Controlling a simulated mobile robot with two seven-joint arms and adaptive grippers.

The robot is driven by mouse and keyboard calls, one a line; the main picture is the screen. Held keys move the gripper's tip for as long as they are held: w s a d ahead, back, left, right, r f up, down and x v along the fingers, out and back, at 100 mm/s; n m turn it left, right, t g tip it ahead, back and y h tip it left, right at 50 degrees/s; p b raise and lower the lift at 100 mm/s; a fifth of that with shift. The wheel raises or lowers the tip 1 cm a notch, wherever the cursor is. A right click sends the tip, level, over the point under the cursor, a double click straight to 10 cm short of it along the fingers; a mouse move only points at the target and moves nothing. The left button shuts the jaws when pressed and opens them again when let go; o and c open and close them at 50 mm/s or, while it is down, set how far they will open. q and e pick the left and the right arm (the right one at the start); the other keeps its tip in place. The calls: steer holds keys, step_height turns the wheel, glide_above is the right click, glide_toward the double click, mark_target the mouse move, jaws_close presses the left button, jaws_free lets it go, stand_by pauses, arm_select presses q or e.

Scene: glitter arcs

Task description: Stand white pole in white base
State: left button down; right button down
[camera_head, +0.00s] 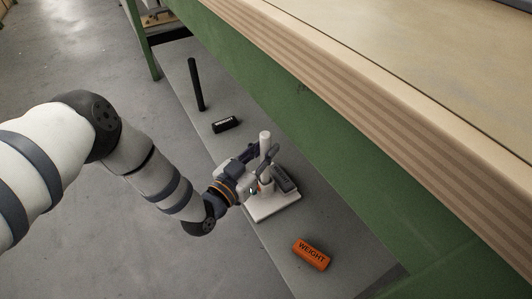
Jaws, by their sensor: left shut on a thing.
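The white pole (265,138) stands about upright, its top rising above the gripper. My left gripper (264,168) is shut on the pole, with its fingers around the upper middle part. The white base (277,209) is a flat plate lying on the grey shelf, below and around the pole. The pole's lower end is over the base, largely hidden by the gripper, and I cannot tell whether it is seated. A dark block (285,179) lies at the right side of the base. My right gripper is not in view.
A green bench frame with a wooden top (430,45) rises closely at the right.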

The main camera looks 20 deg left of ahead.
arm_select(q)
steer(key=c, duration=1.5)
jaws_free()
steer(key=shift+o, duration=0.2)
